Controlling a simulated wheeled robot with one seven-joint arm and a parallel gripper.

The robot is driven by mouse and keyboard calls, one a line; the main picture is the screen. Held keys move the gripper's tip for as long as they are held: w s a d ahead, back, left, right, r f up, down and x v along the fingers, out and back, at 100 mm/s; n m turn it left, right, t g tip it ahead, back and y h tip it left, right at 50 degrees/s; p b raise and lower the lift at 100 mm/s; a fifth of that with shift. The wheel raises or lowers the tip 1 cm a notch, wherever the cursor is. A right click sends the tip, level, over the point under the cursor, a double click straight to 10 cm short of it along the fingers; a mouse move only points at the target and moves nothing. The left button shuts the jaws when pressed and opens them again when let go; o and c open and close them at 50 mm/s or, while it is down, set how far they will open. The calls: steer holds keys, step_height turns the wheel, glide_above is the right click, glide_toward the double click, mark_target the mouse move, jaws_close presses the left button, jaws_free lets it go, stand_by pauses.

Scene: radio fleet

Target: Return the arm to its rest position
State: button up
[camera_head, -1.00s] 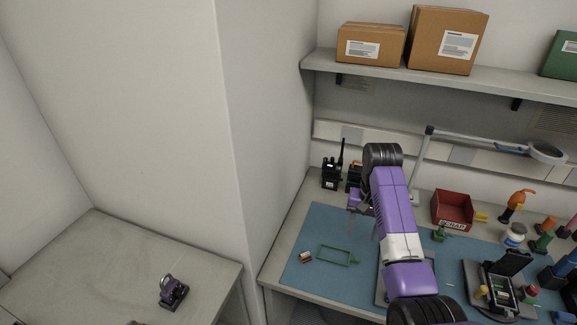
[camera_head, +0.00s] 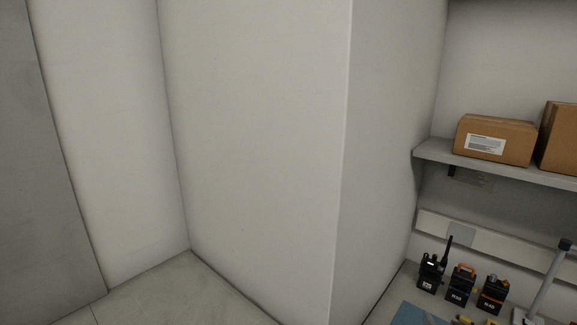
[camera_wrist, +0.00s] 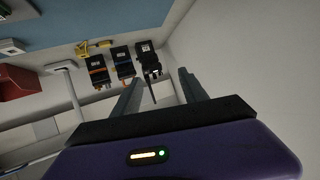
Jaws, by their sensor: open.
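My gripper (camera_wrist: 158,92) shows in the wrist view with its two grey fingers spread wide apart. Nothing is held between them. A black radio with an antenna (camera_wrist: 149,60) appears beyond the fingers, in the gap between them but apart from them. In the head view neither my arm nor my gripper shows.
In the head view the black radio (camera_head: 432,271) and two orange-and-black units (camera_head: 461,284) stand at the back of the bench by the wall corner. A shelf (camera_head: 500,166) carries cardboard boxes (camera_head: 495,139). A red bin (camera_wrist: 15,84) shows in the wrist view.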

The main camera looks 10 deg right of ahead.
steer(key=s+a+n+t+y+b, duration=0.1)
steer(key=s+a+n+b, duration=0.1)
steer(key=s+a, duration=0.6)
steer(key=s+a+n+t+y+b, duration=0.1)
steer(key=s+a, duration=0.8)
steer(key=s, duration=0.9)
steer(key=s+a+n+t+y+b, duration=0.1)
steer(key=s+a+n+y+b, duration=0.1)
steer(key=s+a, duration=0.6)
steer(key=s+n+y, duration=0.1)
steer(key=s, duration=0.4)
steer(key=shift+s+a+r+b, duration=0.15)
steer(key=shift+s+a+b, duration=0.1)
steer(key=shift+a+b, duration=0.1)
